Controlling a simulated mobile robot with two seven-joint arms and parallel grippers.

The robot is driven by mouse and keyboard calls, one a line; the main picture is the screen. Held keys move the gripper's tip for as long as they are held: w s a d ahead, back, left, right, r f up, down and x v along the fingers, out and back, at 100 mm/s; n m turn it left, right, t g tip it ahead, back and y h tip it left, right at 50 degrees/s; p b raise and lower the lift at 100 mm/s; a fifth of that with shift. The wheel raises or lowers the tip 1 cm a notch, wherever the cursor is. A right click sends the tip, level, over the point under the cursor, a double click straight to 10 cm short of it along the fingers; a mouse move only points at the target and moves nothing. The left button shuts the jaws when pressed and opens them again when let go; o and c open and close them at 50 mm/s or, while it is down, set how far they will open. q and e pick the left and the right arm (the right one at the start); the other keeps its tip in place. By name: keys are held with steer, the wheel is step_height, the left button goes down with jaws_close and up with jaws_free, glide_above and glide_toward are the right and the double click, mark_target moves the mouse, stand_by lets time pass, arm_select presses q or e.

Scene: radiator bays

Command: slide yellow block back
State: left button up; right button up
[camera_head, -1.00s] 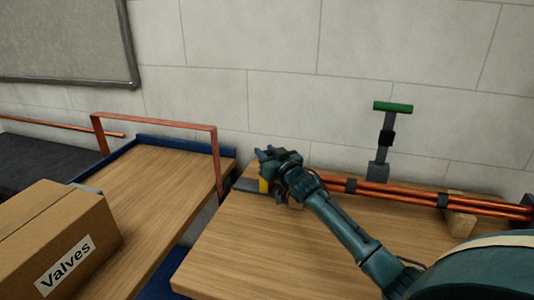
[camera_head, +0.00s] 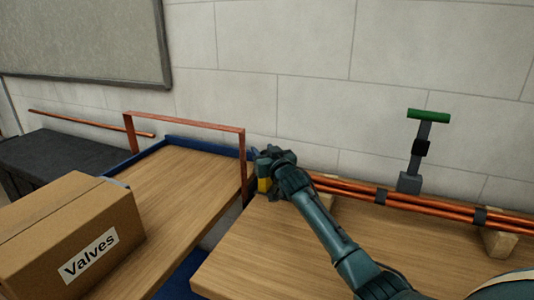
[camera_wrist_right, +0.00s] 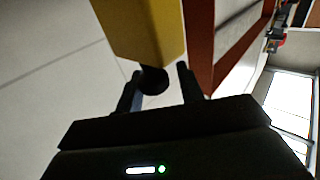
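The yellow block (camera_head: 264,185) is at the back left corner of the right wooden bench, partly covered by my right gripper (camera_head: 265,153). In the right wrist view the yellow block (camera_wrist_right: 145,28) is large and close, with a dark round knob (camera_wrist_right: 152,80) on its near end. My right gripper's two fingers (camera_wrist_right: 160,88) stand on either side of this knob. A gap shows on the knob's right side; I cannot tell whether the left finger touches it. My left gripper is not in view.
Copper pipes (camera_head: 435,207) in clamps run along the bench's back, with a green-handled tool (camera_head: 428,115) standing behind them. A copper-coloured frame (camera_head: 185,121) stands left of my gripper, close to it. A "Valves" box (camera_head: 70,235) sits on the left bench (camera_head: 185,180).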

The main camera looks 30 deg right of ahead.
steer(key=shift+o, duration=1)
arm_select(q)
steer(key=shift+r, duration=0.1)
arm_select(e)
steer(key=shift+s, duration=0.15)
steer(key=shift+s+r+p, duration=0.1)
steer(key=shift+s+p, duration=0.25)
steer(key=shift+p, duration=0.25)
arm_select(q)
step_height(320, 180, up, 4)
steer(key=p, duration=0.4)
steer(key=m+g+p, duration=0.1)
steer(key=p, duration=0.4)
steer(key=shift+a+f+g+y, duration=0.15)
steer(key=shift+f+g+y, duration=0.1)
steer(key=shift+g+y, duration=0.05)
arm_select(e)
steer(key=s, duration=1.2)
steer(key=shift+a, duration=0.45)
steer(key=shift+s, duration=0.1)
